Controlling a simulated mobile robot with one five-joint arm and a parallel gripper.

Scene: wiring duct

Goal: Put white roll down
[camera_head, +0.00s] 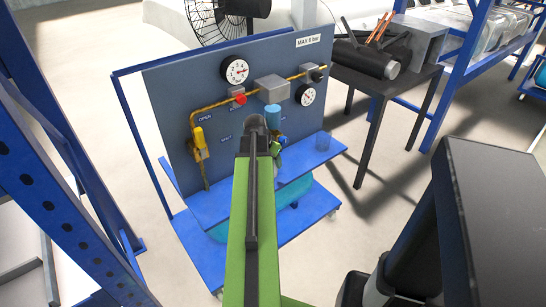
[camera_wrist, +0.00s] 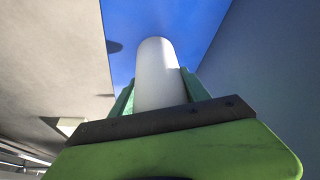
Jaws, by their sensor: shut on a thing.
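The white roll (camera_wrist: 158,72) stands out between the green fingers of my gripper (camera_wrist: 158,88) in the wrist view. My gripper is shut on it. Past the roll is the blue shelf (camera_wrist: 188,22) of the trolley, with a dark shadow on it; I cannot tell whether the roll touches the shelf. In the head view my green arm hides most of the gripper and the roll, in front of the gauge panel (camera_head: 165,85) and above the blue trolley shelf (camera_head: 308,158).
The panel carries gauges (camera_head: 234,70), yellow piping and valves. A blue cylinder (camera_head: 272,117) shows just beyond my arm's end. A dark table (camera_head: 388,84) stands back right, and a blue rack (camera_head: 60,200) at left.

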